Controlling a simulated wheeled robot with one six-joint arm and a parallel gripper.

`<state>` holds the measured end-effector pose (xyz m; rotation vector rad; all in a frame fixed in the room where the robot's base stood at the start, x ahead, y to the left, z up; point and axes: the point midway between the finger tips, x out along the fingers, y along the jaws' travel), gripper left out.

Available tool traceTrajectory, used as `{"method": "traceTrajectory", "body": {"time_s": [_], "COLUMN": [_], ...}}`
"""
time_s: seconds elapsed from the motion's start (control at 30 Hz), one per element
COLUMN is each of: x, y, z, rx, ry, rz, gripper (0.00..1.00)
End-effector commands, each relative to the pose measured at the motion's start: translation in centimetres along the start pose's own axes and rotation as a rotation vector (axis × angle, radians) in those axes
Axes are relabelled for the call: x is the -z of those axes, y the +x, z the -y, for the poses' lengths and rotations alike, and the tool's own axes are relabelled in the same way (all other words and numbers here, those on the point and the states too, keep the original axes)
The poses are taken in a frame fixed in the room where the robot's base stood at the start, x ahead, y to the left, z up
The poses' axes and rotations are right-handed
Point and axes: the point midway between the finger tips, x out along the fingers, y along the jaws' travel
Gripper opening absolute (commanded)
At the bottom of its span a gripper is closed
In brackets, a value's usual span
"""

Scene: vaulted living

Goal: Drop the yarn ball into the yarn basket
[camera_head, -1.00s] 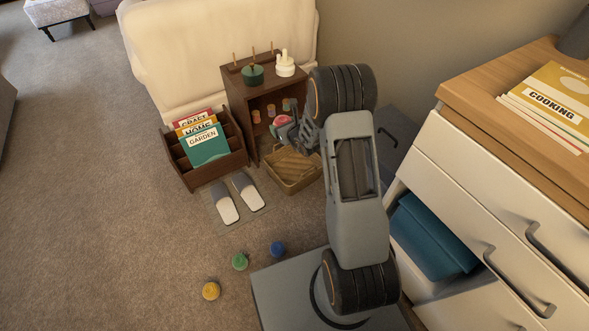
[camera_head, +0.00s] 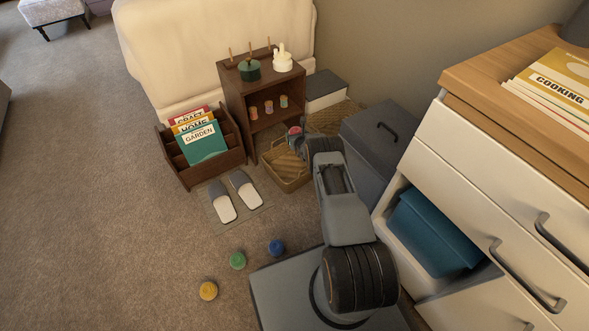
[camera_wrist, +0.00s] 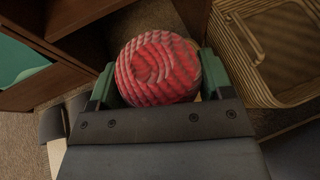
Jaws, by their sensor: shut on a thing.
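The red and pink ridged yarn ball (camera_wrist: 158,68) is held between the two green-padded fingers of my gripper (camera_wrist: 160,82) in the wrist view. In the head view, a small part of the ball (camera_head: 295,130) shows beyond my wrist, which hides most of the fingers. A woven basket (camera_head: 290,183) stands on the carpet below and in front of the ball, beside the brown shelf. A woven basket with a handle also shows at the right of the wrist view (camera_wrist: 272,82), apart from the ball.
The brown shelf (camera_head: 238,100) holds small spools. A magazine rack (camera_head: 178,172) stands left of it, with slippers (camera_head: 240,190) in front. A grey lidded bin (camera_head: 372,150) and another woven container (camera_head: 335,117) are to the right.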

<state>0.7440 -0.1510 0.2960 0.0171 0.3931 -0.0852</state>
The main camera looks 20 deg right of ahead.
Motion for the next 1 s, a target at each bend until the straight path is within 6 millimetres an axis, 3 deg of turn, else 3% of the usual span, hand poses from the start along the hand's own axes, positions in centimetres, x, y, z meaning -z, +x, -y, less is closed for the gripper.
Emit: {"method": "traceTrajectory", "body": {"time_s": [0.5, 0.83, 0.87, 1.0], "x": [4.7, 4.9, 4.9, 4.9], "y": [1.9, 2.0, 2.0, 2.0], "z": [0.0, 0.0, 0.0, 0.0], "rx": [-0.001, -0.001, -0.001, -0.001], "ry": [-0.001, -0.001, -0.001, -0.001], "rz": [0.001, 0.001, 0.001, 0.001], "gripper": [0.50, 0.50, 0.74, 0.88]}}
